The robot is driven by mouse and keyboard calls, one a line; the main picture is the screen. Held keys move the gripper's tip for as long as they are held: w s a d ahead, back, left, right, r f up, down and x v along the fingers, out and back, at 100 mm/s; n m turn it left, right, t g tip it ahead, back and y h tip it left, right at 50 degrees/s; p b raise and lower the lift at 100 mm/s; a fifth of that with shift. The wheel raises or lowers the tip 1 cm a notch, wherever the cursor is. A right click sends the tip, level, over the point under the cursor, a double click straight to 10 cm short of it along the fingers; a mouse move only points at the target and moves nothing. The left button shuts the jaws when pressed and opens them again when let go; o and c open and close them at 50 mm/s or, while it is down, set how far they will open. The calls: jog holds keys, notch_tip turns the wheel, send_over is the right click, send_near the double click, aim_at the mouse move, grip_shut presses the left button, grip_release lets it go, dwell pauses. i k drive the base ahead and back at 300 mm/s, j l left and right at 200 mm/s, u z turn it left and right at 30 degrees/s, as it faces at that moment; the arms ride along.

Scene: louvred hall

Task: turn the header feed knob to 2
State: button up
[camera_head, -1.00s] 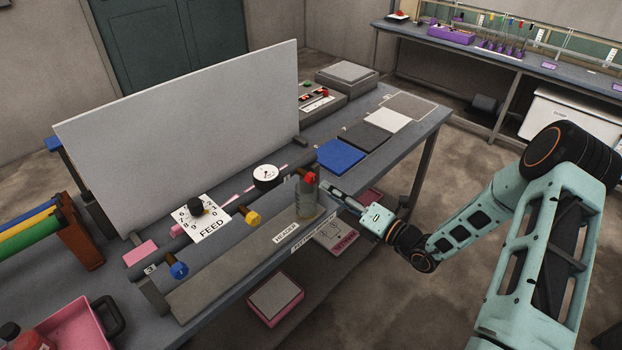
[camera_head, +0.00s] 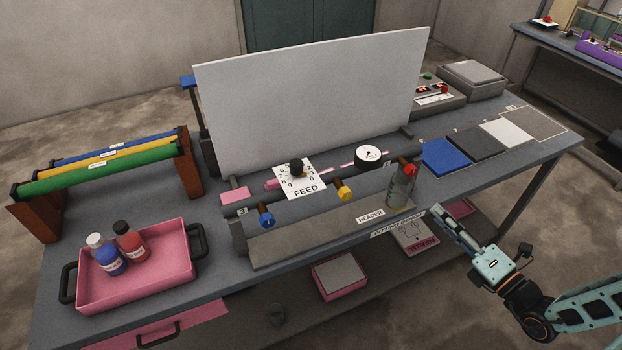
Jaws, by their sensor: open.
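The feed knob (camera_head: 297,167) is a small black knob on a white dial plate (camera_head: 303,186) marked FEED, with digits around it. The plate sits at the header pipe, in front of the large grey panel. The digits are small, and I cannot tell which one the knob points to. My gripper (camera_head: 447,224) is to the right of the dial, at the bench's front edge, well apart from the knob. It is open and holds nothing that I can see.
A blue valve (camera_head: 266,217), a yellow valve (camera_head: 344,189), a gauge (camera_head: 368,155) and a red-topped bottle (camera_head: 402,187) stand near the dial. A pink tray (camera_head: 150,279) with bottles is at the left. Coloured rolls (camera_head: 100,167) lie on a rack behind it.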

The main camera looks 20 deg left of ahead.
aim_at(297, 165)
jog(key=u, duration=1.35)
